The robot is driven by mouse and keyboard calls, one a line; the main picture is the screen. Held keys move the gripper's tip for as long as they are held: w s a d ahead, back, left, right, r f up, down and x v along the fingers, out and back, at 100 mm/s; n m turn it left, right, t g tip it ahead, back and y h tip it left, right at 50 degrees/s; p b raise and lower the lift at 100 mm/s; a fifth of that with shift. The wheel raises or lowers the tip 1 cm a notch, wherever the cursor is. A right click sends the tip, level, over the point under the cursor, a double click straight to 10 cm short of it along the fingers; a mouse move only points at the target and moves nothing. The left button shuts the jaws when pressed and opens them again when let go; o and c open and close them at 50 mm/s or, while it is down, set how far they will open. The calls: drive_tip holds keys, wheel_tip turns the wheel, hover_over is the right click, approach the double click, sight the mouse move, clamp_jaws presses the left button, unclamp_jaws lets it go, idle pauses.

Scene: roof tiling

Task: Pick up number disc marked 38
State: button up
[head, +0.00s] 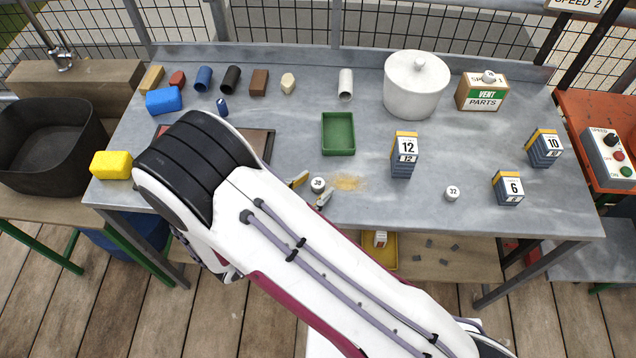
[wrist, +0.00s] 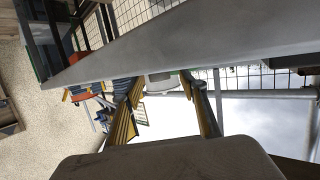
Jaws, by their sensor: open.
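The number disc marked 38 (head: 318,184) is small and white and sits on the grey table, near the front edge at centre. Its number is small but seems to read 38. My gripper (head: 311,190) is open, with one fingertip on each side of the disc. In the wrist view a white disc (wrist: 158,83) shows between the open fingers (wrist: 163,88), near the table surface. I cannot tell whether either finger touches it. A similar disc marked 32 (head: 453,193) lies apart to the right.
Numbered stacks marked 12 (head: 404,158), 6 (head: 507,189) and 10 (head: 545,148) stand to the right. A white lidded pot (head: 416,88) stands at the back. The table's front edge is close.

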drive_tip(key=c, duration=0.9)
drive_tip(key=shift+r, duration=0.2)
drive_tip(key=shift+r, duration=4.85)
